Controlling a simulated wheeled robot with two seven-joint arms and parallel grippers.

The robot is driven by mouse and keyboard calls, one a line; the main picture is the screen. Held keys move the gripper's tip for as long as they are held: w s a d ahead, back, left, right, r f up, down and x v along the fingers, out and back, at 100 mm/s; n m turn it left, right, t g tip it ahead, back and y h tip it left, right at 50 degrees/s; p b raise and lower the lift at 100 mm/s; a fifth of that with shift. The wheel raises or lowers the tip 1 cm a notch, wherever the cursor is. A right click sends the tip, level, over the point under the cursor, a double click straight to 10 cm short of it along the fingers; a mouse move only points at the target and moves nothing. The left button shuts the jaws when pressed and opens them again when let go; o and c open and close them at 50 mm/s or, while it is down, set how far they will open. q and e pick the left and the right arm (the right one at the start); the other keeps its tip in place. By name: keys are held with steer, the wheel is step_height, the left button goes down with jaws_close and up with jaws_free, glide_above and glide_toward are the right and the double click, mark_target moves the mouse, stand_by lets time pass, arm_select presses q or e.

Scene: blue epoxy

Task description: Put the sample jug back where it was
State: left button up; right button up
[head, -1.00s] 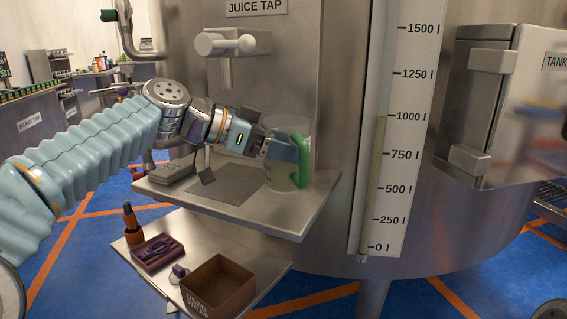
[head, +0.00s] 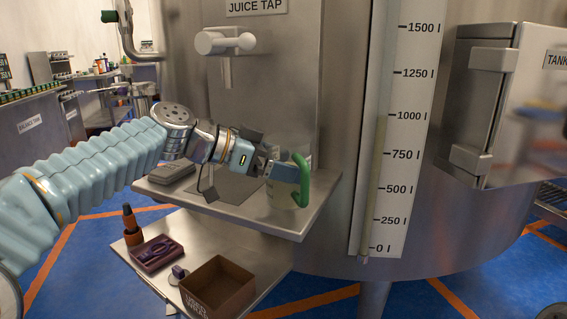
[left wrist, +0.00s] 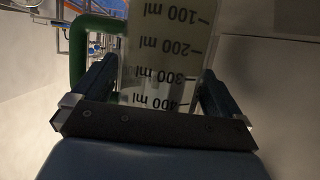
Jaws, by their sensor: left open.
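The sample jug (head: 280,195), clear with a green handle (head: 302,180), stands upright at the right part of the upper steel shelf (head: 265,226), right of a dark square mat (head: 240,186). My left gripper (head: 283,171) is at the jug's upper part, partly hiding it. In the left wrist view the open fingers (left wrist: 155,82) are on either side of the jug (left wrist: 165,50), whose ml marks appear upside down. The handle (left wrist: 78,45) is on the left there. Whether the fingers touch the wall is unclear. My right gripper is not in view.
The juice tap (head: 226,43) is above the shelf, on the tank wall. A grey device (head: 168,173) lies left of the mat. A lower shelf holds a brown bottle (head: 131,226), a purple tray (head: 157,262) and an open brown box (head: 240,293). A level scale (head: 392,180) stands right.

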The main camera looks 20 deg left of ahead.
arm_select(q)
steer(key=shift+r, duration=0.25)
steer(key=v, duration=1.2)
steer(key=shift+f, duration=0.2)
